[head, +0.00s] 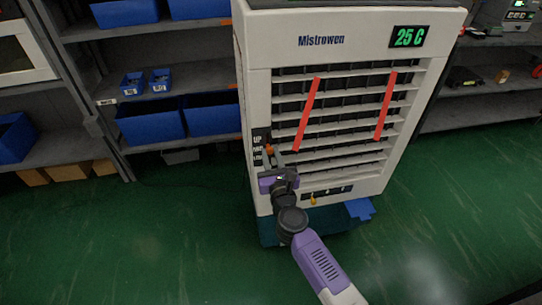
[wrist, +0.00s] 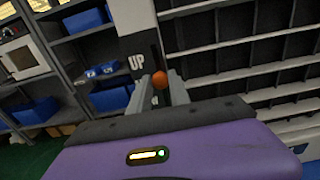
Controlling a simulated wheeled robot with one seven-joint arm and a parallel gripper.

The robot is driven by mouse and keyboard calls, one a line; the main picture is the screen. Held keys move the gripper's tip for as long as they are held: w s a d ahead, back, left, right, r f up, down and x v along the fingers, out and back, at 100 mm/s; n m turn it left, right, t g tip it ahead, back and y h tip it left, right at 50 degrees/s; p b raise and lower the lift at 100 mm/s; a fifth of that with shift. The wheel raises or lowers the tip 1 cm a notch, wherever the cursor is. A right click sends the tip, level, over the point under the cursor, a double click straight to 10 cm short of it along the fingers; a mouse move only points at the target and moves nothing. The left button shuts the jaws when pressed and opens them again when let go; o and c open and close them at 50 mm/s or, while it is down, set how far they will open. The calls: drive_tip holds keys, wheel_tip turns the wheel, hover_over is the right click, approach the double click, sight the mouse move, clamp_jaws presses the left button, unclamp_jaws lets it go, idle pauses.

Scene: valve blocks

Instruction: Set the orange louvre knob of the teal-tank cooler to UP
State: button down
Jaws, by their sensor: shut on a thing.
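The cooler (head: 345,30) is a tall cream unit with a dark louvre grille and a teal tank (head: 268,232) at its base. The orange louvre knob (head: 270,149) sits in a vertical slot left of the grille, beside a dark strip with an UP label (head: 257,139) and lower labels too small to read surely. In the head view the knob is a little below UP. In the wrist view the orange knob (wrist: 160,79) lies between my fingertips, with UP (wrist: 136,62) up and left. My gripper (head: 273,156) is shut on the knob; it also shows in the wrist view (wrist: 164,88).
Two red ribbons (head: 307,115) hang on the grille. A small yellow knob (head: 313,199) is on the lower panel. A blue piece (head: 360,208) juts out at the base's right. Shelves with blue bins (head: 150,122) stand left; the green floor (head: 150,240) is clear in front.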

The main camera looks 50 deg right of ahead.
drive_tip(key=shift+r+p, duration=1.05)
drive_tip(key=shift+r, duration=0.7)
drive_tip(key=c, duration=1.2)
unclamp_jaws()
drive_tip(key=shift+s+a, duration=0.15)
drive_tip(key=shift+s, duration=0.05)
drive_tip(key=v, duration=0.7)
drive_tip(key=shift+b, duration=0.3)
drive_tip(key=shift+s+a, duration=0.1)
drive_tip(key=shift+s, duration=0.05)
